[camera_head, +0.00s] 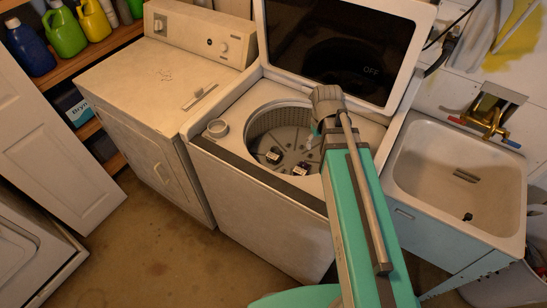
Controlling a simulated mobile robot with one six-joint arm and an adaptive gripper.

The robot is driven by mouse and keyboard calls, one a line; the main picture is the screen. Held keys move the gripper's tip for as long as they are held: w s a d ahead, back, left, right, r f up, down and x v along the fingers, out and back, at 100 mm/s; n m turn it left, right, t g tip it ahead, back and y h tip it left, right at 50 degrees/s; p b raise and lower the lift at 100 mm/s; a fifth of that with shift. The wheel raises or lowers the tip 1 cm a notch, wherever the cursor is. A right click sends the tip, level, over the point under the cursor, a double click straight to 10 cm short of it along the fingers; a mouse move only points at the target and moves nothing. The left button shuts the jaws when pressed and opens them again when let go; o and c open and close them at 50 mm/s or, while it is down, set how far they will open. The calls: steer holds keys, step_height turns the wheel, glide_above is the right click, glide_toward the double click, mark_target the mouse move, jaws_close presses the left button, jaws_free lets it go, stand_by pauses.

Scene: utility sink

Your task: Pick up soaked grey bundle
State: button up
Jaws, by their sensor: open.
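I cannot make out a soaked grey bundle in the head view. The washer (262,215) stands with its lid up, and its round drum (254,124) is open. Two small dark-and-pale items (272,157) show low in the drum; they are too small to identify. My teal arm reaches up from the bottom of the picture, and its grey joint is over the right side of the drum. It covers part of the drum's right side. My gripper cannot be made out.
The sink (405,165), right of the washer, has a brass tap (487,118) and a small dark spot in its basin. The dryer (150,95) stands left of the washer. A shelf (92,52) with bottles is at upper left. The floor (150,255) in front is clear.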

mark_target(276, 146)
steer(key=w+a+f+n+b, duration=0.4)
steer(key=w+a, duration=0.2)
steer(key=w, duration=0.2)
steer(key=w+a+f+n+b, duration=0.3)
steer(key=w+a+f+n, duration=0.2)
steer(key=w, duration=0.4)
steer(key=shift+w+a+b, duration=0.3)
steer(key=shift+a+b, duration=0.1)
steer(key=shift+a, duration=0.35)
steer(key=shift+f, duration=0.1)
step_height(276, 146, down, 8)
steer(key=b, duration=0.8)
steer(key=shift+f+b, duration=0.2)
steer(key=shift+b, duration=0.15)
steer(key=shift+f, duration=0.1)
steer(key=shift+a+f+b, duration=0.15)
steer(key=shift+f+b, duration=1.1)
steer(key=shift+b, duration=0.05)
steer(key=shift+a+f+b, duration=0.1)
steer(key=shift+f+b, duration=1.15)
steer(key=shift+b, duration=0.05)
